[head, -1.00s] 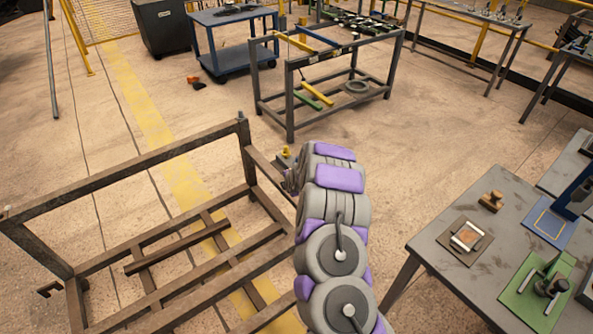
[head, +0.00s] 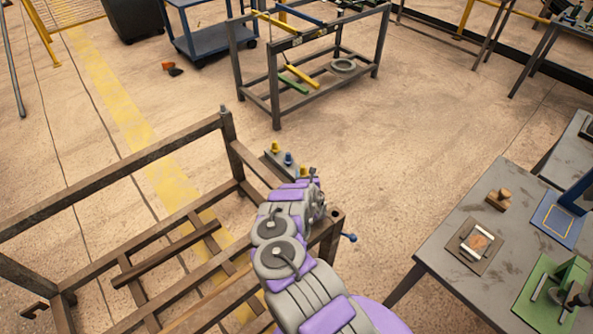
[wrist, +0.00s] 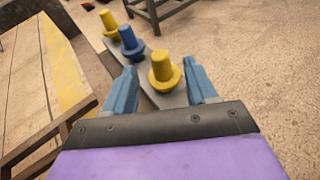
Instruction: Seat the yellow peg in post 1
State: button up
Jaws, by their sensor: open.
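A grey bar (wrist: 178,98) carries two yellow pegs and a blue peg (wrist: 129,42) in a row, all upright with flanged collars. The nearest yellow peg (wrist: 162,68) appears between the open blue fingers of my gripper (wrist: 160,79) in the wrist view, with gaps at both sides. The other yellow peg (wrist: 109,22) stands at the far end. In the head view the bar (head: 272,163) sits by the rack's far right side, with the near yellow peg (head: 304,171) just beyond my wrist. The fingers are not clear there. I cannot tell which post is post 1.
A brown metal rack (head: 110,166) fills the left, with an upright corner post (head: 226,125). A blue-knobbed part (head: 348,238) sticks out beside its right post. A grey table (head: 440,240) with fixtures stands at the right. Open floor lies between them.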

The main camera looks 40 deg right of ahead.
aim_at(303, 168)
jog(key=shift+b+x, duration=0.5)
jog(key=shift+x, duration=0.35)
jog(key=b+x, duration=0.2)
jog(key=x, duration=0.3)
jog(key=shift+d, duration=0.1)
jog(key=shift+w+d, duration=0.15)
jog(key=shift+w, duration=0.15)
grip_shut()
